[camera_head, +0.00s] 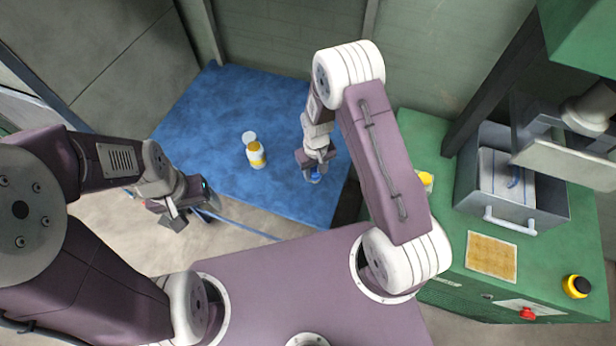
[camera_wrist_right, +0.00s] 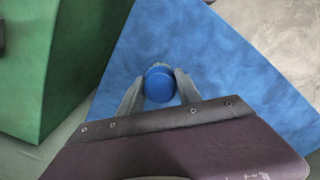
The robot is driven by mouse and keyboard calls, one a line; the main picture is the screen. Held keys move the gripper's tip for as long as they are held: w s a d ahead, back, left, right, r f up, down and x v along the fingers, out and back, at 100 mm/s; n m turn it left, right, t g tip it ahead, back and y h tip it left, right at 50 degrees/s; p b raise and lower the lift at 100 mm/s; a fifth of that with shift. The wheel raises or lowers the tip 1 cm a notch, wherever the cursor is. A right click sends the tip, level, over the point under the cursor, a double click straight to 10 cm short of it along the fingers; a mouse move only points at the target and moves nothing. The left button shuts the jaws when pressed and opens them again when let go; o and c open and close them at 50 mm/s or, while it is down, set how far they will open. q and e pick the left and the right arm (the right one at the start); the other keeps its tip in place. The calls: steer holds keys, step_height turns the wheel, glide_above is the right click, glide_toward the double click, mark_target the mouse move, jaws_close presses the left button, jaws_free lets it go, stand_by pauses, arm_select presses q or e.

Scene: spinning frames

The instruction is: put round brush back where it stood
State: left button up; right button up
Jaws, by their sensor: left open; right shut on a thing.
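My right gripper (camera_head: 316,170) is over the right part of the blue table (camera_head: 210,115). It is shut on the round brush (camera_head: 316,177), whose blue round end shows below the fingers. In the right wrist view the brush (camera_wrist_right: 159,84) sits between the two fingertips, its blue end facing the camera, with pale bristles just visible behind it. Whether the brush touches the table top, I cannot tell. My left gripper (camera_head: 183,208) is open and empty, off the front left edge of the blue table.
A yellow and white bottle (camera_head: 256,154) stands on the blue table, left of my right gripper. The green bench (camera_head: 455,250) at the right holds a grey box with a white handle (camera_head: 510,222), a tan pad (camera_head: 491,256) and a black and yellow knob (camera_head: 575,286). The table's left part is clear.

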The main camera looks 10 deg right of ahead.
steer(key=shift+w+a+f, duration=0.1)
steer(key=shift+a+f, duration=0.25)
steer(key=shift+a, duration=0.4)
steer(key=shift+a+f, duration=0.2)
steer(key=shift+a, duration=0.15)
steer(key=shift+f, duration=0.4)
step_height(320, 180, down, 3)
steer(key=shift+r+p, duration=0.1)
steer(key=shift+p, duration=0.5)
steer(key=shift+f, duration=0.25)
steer(key=shift+f, duration=0.1)
steer(key=shift+f+b, duration=0.1)
steer(key=shift+b, duration=0.25)
steer(key=o, duration=1.3)
